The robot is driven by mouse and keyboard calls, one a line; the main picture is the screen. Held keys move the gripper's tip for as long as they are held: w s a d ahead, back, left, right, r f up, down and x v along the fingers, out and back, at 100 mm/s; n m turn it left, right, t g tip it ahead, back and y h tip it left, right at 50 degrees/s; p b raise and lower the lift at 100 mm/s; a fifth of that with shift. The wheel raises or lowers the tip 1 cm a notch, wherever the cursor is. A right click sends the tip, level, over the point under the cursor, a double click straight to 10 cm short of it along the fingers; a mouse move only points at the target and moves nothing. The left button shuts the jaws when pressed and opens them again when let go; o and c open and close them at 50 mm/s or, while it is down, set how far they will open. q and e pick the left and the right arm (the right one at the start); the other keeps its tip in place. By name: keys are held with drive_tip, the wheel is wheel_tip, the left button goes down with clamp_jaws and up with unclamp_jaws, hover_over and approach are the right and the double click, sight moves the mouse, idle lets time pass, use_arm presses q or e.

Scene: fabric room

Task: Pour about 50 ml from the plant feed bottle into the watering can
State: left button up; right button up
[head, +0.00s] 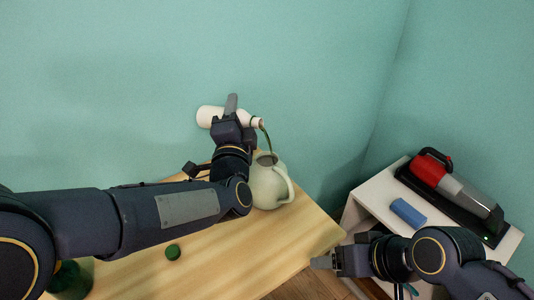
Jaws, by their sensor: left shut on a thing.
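The white plant feed bottle (210,115) is tipped nearly on its side above the table, its mouth to the right. My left gripper (231,108) is shut around it. A thin dark olive stream (267,139) runs from the mouth down to the opening of the pale grey-green watering can (268,188). The can stands upright on the table below and right of the bottle, partly hidden by my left arm. The liquid level inside the can cannot be seen. My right gripper (322,262) is off the table's right edge, apart from the can; its jaw gap is unclear.
A small green cap (173,252) lies on the wooden table (245,255). A dark green object (72,279) is at the lower left, partly hidden by my arm. A white shelf unit (363,205) at right holds a blue block (408,213) and a red-and-grey handheld vacuum (428,170).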

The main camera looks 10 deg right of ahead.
use_arm(q)
drive_tip(key=shift+w+a, duration=0.45)
drive_tip(key=shift+a, duration=0.1)
drive_tip(key=shift+f+m+b, duration=0.15)
drive_tip(key=shift+m+b, duration=0.2)
drive_tip(key=shift+m, duration=0.25)
idle(1.3)
drive_tip(key=shift+w+a+r+n+p, duration=0.1)
drive_tip(key=shift+a+r+n+p, duration=0.05)
drive_tip(key=shift+r+n+p, duration=0.7)
drive_tip(key=shift+w+a+f+n+g+y+b, duration=0.1)
drive_tip(key=shift+f+n+g+y+b, duration=0.15)
drive_tip(key=shift+f+n, duration=0.35)
drive_tip(key=shift+w+a+f+n+g+y+b, duration=0.15)
drive_tip(key=shift+f+n+y+b, duration=0.1)
drive_tip(key=shift+f+n, duration=0.25)
drive_tip(key=shift+s+f+n, duration=0.1)
drive_tip(key=shift+f+n, duration=0.15)
drive_tip(key=shift+d+f+p, duration=0.1)
drive_tip(key=shift+d+p, duration=0.05)
drive_tip(key=shift+p, duration=0.2)
drive_tip(key=shift+s+d+n+g+p, duration=0.1)
drive_tip(key=shift+n+g+p, duration=0.3)
drive_tip(key=shift+n+p, duration=0.2)
